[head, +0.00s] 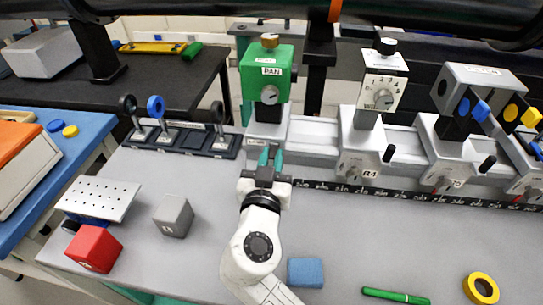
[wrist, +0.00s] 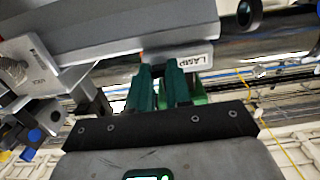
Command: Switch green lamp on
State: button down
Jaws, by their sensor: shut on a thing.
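The green lamp box (head: 267,75) stands upright on the rail, with a round grey knob (head: 269,94) on its front and a brass cap on top. Its pale carrier (head: 267,128) is below it. My gripper (head: 270,157) is in front of this carrier, below the box and apart from the knob. In the wrist view my green fingers (wrist: 170,88) are close together beside a plate labelled LAMP (wrist: 194,60). They are shut on a small part at the carrier's front, which they mostly hide. I cannot tell whether the lamp is lit.
A white dial unit (head: 381,80) and other carriers with black handles stand to the right on the rail (head: 315,150). A grey cube (head: 173,216), red cube (head: 94,248), blue block (head: 305,272), green pen (head: 395,296) and yellow ring (head: 481,288) lie on the bench.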

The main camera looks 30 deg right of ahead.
notch_tip(320, 180, up, 2)
jog(key=g+y+p, duration=0.2)
jog(key=p, duration=0.4)
jog(key=shift+r+g+p, duration=0.15)
jog(key=shift+g+p, duration=0.15)
jog(key=shift+p, duration=0.1)
jog(key=g+p, duration=0.1)
jog(key=p, duration=0.1)
jog(key=g+y+p, duration=0.1)
jog(key=p, duration=0.1)
jog(key=shift+w+d+r+p, duration=0.1)
jog(key=shift+w+r+p, duration=0.05)
jog(key=shift+r+p, duration=0.2)
jog(key=shift+f+g+y+p, duration=0.1)
jog(key=shift+g+y+p, duration=0.4)
jog(key=shift+p, duration=0.35)
jog(key=shift+w, duration=0.1)
jog(key=shift+f, duration=0.1)
jog(key=c, duration=1)
grip_release()
jog(key=shift+c, duration=0.2)
jog(key=b+v, duration=0.1)
jog(key=v, duration=1)
jog(key=shift+d, duration=0.2)
jog(key=shift+w, duration=0.1)
